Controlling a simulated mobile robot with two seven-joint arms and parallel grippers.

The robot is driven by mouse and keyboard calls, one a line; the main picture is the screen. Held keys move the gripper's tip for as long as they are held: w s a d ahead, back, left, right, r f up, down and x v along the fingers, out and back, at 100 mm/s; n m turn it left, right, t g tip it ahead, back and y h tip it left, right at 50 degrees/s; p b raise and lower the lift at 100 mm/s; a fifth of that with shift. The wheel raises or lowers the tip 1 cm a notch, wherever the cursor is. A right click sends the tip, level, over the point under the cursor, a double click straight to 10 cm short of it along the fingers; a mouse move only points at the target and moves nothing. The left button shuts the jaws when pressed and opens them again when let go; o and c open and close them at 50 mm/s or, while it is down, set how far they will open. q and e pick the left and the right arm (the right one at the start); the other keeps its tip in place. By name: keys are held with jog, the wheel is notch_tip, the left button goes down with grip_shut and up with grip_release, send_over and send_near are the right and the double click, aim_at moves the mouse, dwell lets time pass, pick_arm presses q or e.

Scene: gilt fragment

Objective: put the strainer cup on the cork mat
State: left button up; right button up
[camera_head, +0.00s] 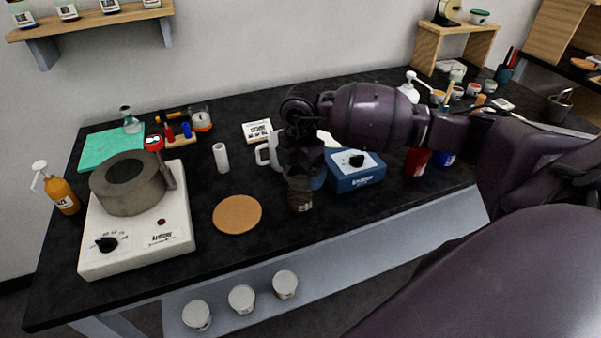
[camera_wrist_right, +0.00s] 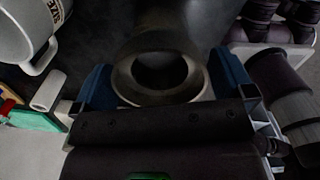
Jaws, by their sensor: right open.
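The cork mat (camera_head: 237,214) is a round tan disc lying bare on the black bench, right of the hot plate. My right gripper (camera_head: 302,178) is over the bench, right of the mat and in front of the white mug. In the right wrist view its two blue fingers (camera_wrist_right: 165,85) are spread either side of a dark round cup with a ring-shaped rim (camera_wrist_right: 165,72), which looks like the strainer cup. Its metallic lower part (camera_head: 299,194) shows below the gripper in the head view; the rest is hidden. I cannot tell whether the fingers touch it. My left gripper is out of view.
A blue box with a dial (camera_head: 356,175) stands close right of my right gripper. The white mug (camera_head: 266,152) is behind, and a white tube (camera_head: 221,157) stands behind the mat. The hot plate (camera_head: 138,229) bears a grey pot (camera_head: 130,196). The bench around the mat is clear.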

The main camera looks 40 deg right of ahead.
jog(key=shift+f, duration=0.75)
jog(key=c, duration=0.9)
